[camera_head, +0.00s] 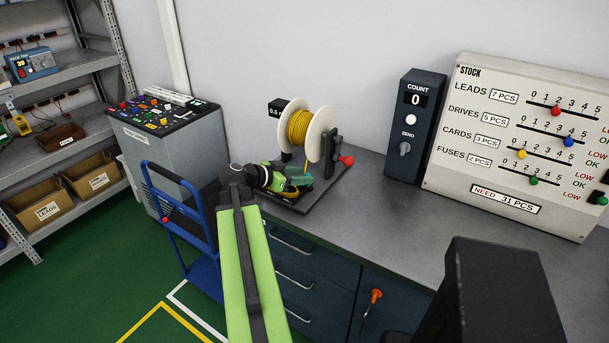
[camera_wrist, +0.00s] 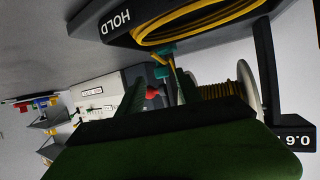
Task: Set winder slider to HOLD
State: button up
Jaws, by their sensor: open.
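The winder stands on the grey bench, with its yellow-wound white spool (camera_head: 303,127) upright on a dark base (camera_head: 292,205). A red knob (camera_head: 347,160) is on its right side; it also shows in the wrist view (camera_wrist: 152,92). My gripper (camera_head: 299,176) is low over the base, left of the spool's foot, with green jaws. In the wrist view my gripper (camera_wrist: 160,88) is open, its jaws apart. A small teal part (camera_wrist: 162,71) shows just beyond them; I cannot tell whether it is the slider. The HOLD label (camera_wrist: 117,22) is upside down beside a yellow coil (camera_wrist: 190,22).
The dark COUNT box (camera_head: 413,125) and the STOCK board (camera_head: 515,145) stand right of the winder. A grey cabinet with a control panel (camera_head: 160,112) and a blue hand truck (camera_head: 180,215) are to the left. The bench (camera_head: 375,205) has free room right of the winder.

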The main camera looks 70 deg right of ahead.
jog(key=p+v, duration=0.5)
jog(key=v, duration=1)
jog(key=shift+a, duration=0.2)
jog(key=shift+w, duration=0.15)
jog(key=w+a+f+n+t+h, duration=0.1)
jog(key=w+a+n+t, duration=0.25)
jog(key=w+a, duration=0.85)
jog(key=w+a+f+n+t+y, duration=0.2)
jog(key=w+a+f+n, duration=0.15)
jog(key=w+a, duration=0.35)
jog(key=w+a+f+n+t+y, duration=0.1)
jog(key=w+a+f+n+t, duration=0.25)
jog(key=a, duration=0.55)
jog(key=w+a+f+n+y, duration=0.1)
jog(key=a+f+n+y, duration=0.1)
jog(key=a+n, duration=0.3)
jog(key=w+a+f+n+y, duration=0.1)
jog(key=a+n, duration=0.4)
jog(key=a, duration=0.6)
jog(key=w+a+f+n+y, duration=0.1)
jog(key=a+f+n+y, duration=0.2)
jog(key=a, duration=0.6)
jog(key=n+y, duration=0.2)
jog(key=shift+w+f+g+y, duration=0.3)
jog(key=shift+g, duration=0.1)
